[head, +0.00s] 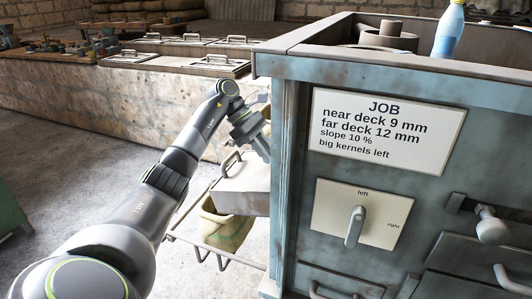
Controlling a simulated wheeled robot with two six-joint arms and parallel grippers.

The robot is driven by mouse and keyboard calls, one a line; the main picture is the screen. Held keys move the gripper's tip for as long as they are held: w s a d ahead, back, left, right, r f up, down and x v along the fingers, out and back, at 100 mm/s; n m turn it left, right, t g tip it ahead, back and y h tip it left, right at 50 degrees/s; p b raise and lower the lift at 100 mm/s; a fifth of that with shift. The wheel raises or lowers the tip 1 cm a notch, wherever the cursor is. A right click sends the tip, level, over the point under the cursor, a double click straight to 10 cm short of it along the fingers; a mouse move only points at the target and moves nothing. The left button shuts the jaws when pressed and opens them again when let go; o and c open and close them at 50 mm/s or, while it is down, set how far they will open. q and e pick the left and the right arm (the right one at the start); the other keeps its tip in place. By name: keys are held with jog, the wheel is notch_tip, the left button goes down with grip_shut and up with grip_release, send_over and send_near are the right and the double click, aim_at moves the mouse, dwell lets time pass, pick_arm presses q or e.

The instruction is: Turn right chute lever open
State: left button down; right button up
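A grey metal chute (243,190) sticks out from the left side of the blue-grey machine (320,225). A small handle (229,161) stands at its upper left end; I cannot tell whether it is the right chute lever. My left gripper (262,148) is above the chute, close to the machine's corner, pointing down and right. Its fingertips are small and partly against the machine edge, so I cannot tell whether it is open or shut, or whether it touches anything. My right gripper is not in view.
A sack (226,226) hangs below the chute in a metal rail frame (200,245). The machine front carries a JOB sign (386,133), a left/right selector (355,226) and a knob (492,228). A blue bottle (448,32) stands on top.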

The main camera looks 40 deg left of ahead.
pick_arm(q)
jog(key=c, duration=1.3)
grip_release()
jog(key=shift+a+r, duration=0.25)
jog(key=shift+r, duration=0.05)
jog(key=shift+p+v, duration=5.1)
jog(key=shift+v, duration=3.25)
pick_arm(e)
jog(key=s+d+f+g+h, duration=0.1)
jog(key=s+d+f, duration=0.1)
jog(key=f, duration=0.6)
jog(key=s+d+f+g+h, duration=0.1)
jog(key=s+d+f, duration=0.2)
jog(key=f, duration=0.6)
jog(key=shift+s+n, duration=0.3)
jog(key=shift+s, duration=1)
